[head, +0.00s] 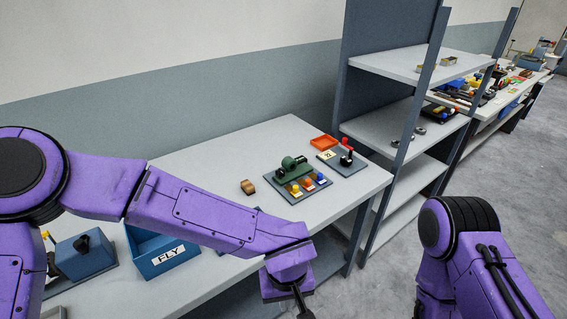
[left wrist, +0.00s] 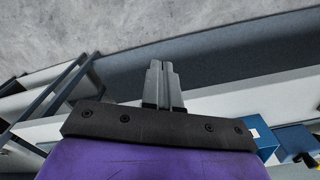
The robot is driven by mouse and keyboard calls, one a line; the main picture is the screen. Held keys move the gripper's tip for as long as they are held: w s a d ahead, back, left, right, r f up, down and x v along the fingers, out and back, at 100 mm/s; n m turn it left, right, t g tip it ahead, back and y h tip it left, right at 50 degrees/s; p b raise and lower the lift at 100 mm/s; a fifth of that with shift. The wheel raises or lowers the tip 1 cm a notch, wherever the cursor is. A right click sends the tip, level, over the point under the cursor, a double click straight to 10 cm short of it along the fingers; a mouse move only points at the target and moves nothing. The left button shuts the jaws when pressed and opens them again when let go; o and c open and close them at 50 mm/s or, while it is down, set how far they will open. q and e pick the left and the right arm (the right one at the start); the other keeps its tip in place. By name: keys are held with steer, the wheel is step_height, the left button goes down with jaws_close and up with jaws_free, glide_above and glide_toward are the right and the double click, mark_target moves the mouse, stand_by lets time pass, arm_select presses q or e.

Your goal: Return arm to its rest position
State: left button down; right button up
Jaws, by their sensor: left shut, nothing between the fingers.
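My left arm is purple and reaches in from the left across the front of the grey table (head: 352,195) in the head view. My left gripper (head: 303,300) hangs off the table's front edge at the bottom of the head view, partly cut off. In the left wrist view the two grey fingers of the left gripper (left wrist: 164,72) lie side by side, shut and empty, with floor and the table edge beyond. My right arm shows at the lower right of the head view, purple with black joints. Its gripper is outside the picture.
On the table are a blue box marked FLY (head: 170,262), a green machine on a plate (head: 294,170), a brown roll (head: 248,187), a red tray (head: 323,142) and a black-knobbed lever (head: 346,158). A grey shelf unit (head: 415,130) stands right of it. Open floor (head: 500,165) lies farther right.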

arm_select(q)
steer(key=w+a+f+n+t+y+b, duration=0.2)
steer(key=a+f+n+t, duration=0.1)
steer(key=a+f, duration=0.45)
steer(key=w+a+f+n+t+y+b, duration=0.1)
steer(key=w+a+f+n+t+b, duration=0.1)
steer(key=a+f+n, duration=0.4)
steer(key=s+a+f+m+g+b, duration=0.1)
steer(key=s+a+f+m+b, duration=0.3)
steer(key=s+a+f, duration=1.3)
step_height(320, 180, down, 3)
steer(key=b, duration=0.3)
steer(key=shift+s+r+g, duration=0.2)
steer(key=shift+s+g, duration=0.15)
steer(key=shift+g, duration=0.05)
arm_select(e)
step_height(320, 180, down, 11)
steer(key=shift+w+f, duration=0.2)
steer(key=shift+w, duration=0.1)
